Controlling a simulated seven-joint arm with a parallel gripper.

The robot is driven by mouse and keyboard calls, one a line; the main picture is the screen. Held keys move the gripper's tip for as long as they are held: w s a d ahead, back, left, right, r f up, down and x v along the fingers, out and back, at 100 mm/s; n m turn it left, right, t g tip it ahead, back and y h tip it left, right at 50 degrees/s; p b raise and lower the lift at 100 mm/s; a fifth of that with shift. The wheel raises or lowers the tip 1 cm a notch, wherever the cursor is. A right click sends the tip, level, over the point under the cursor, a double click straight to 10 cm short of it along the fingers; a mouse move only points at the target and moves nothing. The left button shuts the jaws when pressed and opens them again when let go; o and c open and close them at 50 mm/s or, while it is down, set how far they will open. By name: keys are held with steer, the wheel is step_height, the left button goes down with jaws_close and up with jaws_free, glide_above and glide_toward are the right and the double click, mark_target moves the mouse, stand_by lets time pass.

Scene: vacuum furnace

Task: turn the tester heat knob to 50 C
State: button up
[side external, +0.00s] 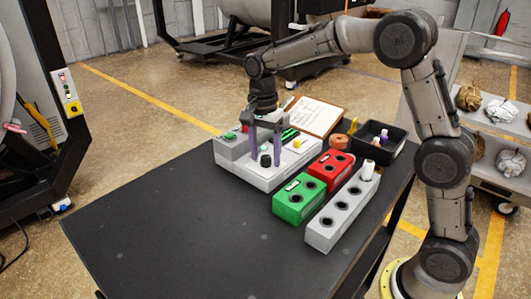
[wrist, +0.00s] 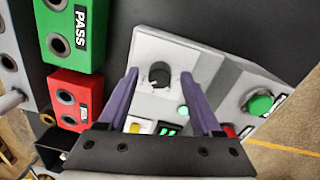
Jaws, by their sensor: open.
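The tester (side external: 240,176) is a pale grey box with a sloped panel on the table's far side. Its black heat knob (wrist: 160,74) sits near the top of the panel in the wrist view, and it also shows in the side view (side external: 266,160). The knob's scale is too small to read. My gripper (wrist: 160,70) is open, with its two purple fingers on either side of the knob and a gap to each. In the side view the fingers (side external: 265,158) point down over the panel. I cannot tell whether they touch the panel.
A green PASS block (wrist: 72,35) and a red block (wrist: 75,100) stand beside the tester. A long grey rack (side external: 340,215) holds a white cylinder (side external: 367,170). A clipboard (side external: 316,116) and a black bin (side external: 378,138) lie behind. The table's left front (side external: 170,235) is clear.

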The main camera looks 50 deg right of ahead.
jaws_close()
stand_by(0.3)
